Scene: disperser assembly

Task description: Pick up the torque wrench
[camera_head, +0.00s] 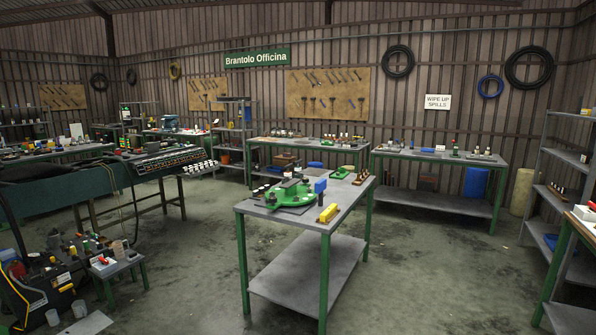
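I cannot make out a torque wrench for certain in the head view. Hand tools hang on the middle tan pegboard (328,94), the left pegboard (207,93) and the far-left pegboard (62,97), too small to tell apart. The nearest workbench (300,219), with green legs, bears a green machine part (289,194), a small yellow object (328,213), a blue box (320,186) and a wooden rack (361,176) of small pieces. My gripper is not in view.
Benches (440,155) line the back wall. A shelf unit (560,200) stands at right. The concrete floor (430,270) right of the near workbench is clear.

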